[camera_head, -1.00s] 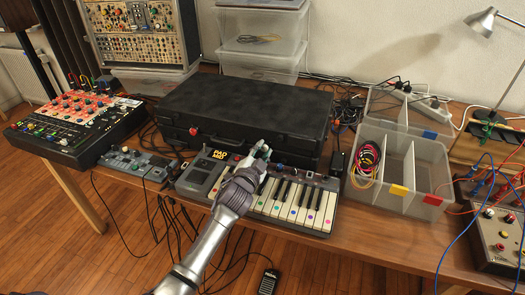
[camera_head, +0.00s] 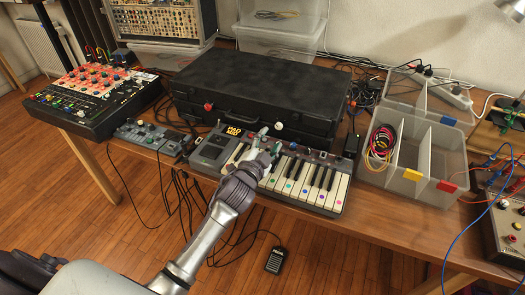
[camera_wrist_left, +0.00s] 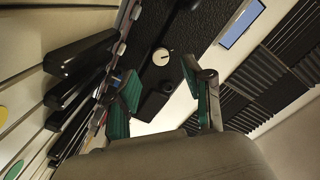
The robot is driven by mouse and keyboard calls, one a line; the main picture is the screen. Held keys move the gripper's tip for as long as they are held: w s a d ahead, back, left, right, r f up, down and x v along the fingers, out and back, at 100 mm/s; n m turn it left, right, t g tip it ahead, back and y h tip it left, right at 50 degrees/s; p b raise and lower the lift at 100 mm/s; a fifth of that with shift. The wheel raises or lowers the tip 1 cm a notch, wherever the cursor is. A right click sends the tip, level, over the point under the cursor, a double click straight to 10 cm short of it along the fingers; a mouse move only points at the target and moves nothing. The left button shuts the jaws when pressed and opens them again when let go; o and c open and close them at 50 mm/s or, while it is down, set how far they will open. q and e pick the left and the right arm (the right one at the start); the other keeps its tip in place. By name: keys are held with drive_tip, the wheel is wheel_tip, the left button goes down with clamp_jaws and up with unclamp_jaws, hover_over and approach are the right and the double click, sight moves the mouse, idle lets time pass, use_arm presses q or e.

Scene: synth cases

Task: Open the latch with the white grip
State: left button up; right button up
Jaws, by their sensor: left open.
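A closed black case (camera_head: 255,85) lies on the table behind a small keyboard (camera_head: 300,180). A latch with a red grip (camera_head: 208,106) sits on the left of its front. In the left wrist view a round white grip (camera_wrist_left: 161,57) shows on the dark case front, beyond my fingers. In the head view a small pale spot (camera_head: 279,126) at my fingertips may be that grip; I cannot tell. My left gripper (camera_head: 266,140) is open above the keyboard, close to the case front. Its two green-padded fingers (camera_wrist_left: 163,98) stand apart, below the white grip in the wrist picture. My right gripper is out of view.
The keyboard's keys lie just under my left gripper. A mixer (camera_head: 95,98) and a small grey device (camera_head: 150,137) stand to the left. A clear divided bin (camera_head: 428,160) stands to the right. Loose cables hang at the table's front edge.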

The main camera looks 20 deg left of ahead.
use_arm(q)
drive_tip(key=s, duration=0.5)
drive_tip(key=shift+s+a+r, duration=0.1)
drive_tip(key=shift+s, duration=0.25)
